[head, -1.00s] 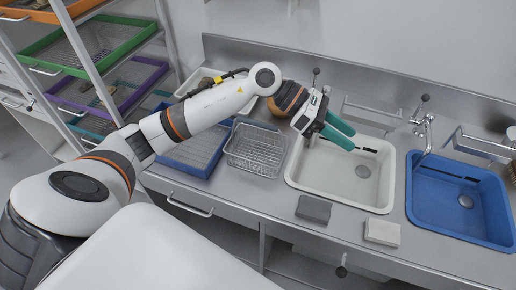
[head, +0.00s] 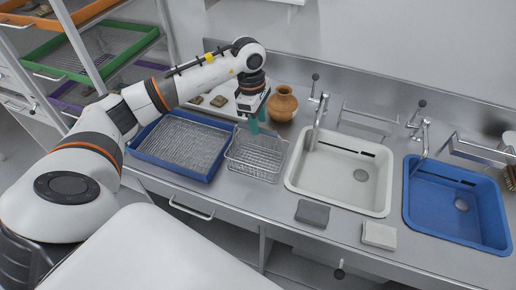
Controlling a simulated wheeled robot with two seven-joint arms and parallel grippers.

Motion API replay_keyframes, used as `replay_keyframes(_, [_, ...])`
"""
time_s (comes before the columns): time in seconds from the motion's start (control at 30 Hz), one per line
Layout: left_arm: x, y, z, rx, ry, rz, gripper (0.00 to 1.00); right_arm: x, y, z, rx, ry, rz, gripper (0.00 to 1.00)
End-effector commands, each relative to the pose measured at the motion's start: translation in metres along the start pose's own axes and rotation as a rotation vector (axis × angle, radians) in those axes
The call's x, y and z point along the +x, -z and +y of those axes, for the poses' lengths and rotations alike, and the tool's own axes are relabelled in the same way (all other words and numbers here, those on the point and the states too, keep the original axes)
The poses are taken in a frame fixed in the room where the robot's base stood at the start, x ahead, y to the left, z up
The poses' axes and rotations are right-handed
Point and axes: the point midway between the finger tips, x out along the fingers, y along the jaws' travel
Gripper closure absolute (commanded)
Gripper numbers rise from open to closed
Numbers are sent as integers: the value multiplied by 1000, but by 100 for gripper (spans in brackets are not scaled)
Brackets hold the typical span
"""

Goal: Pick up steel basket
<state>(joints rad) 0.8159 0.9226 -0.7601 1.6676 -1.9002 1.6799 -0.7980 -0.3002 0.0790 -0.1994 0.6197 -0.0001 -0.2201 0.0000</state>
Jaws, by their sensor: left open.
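The steel basket (head: 254,162) is a wire basket on the steel counter, between the blue-framed mesh tray and the white sink. It looks empty. My left gripper (head: 254,124) points down above the back edge of the basket, with its green fingers over the rim. The gripper is open and holds nothing. Whether the fingers touch the wire cannot be told. My right gripper does not show.
A blue-framed mesh tray (head: 180,146) lies left of the basket. A brown clay pot (head: 283,104) stands behind it. A white tray with sherds (head: 215,97) is at the back. A white sink (head: 340,173), blue sink (head: 457,204), grey block (head: 313,213) and pale block (head: 379,235) are right.

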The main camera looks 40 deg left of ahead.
Motion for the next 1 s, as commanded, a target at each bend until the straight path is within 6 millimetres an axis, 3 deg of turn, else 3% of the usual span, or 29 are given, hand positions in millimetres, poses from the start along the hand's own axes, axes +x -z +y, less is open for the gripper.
replay_keyframes(0.23, [28,-3,3,-1,-6,1,59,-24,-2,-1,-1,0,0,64])
replay_keyframes(0.4, [50,-3,2,0,-2,1,59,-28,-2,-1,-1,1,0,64])
replay_keyframes(1.0, [55,-4,2,0,0,1,59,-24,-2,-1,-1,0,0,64])
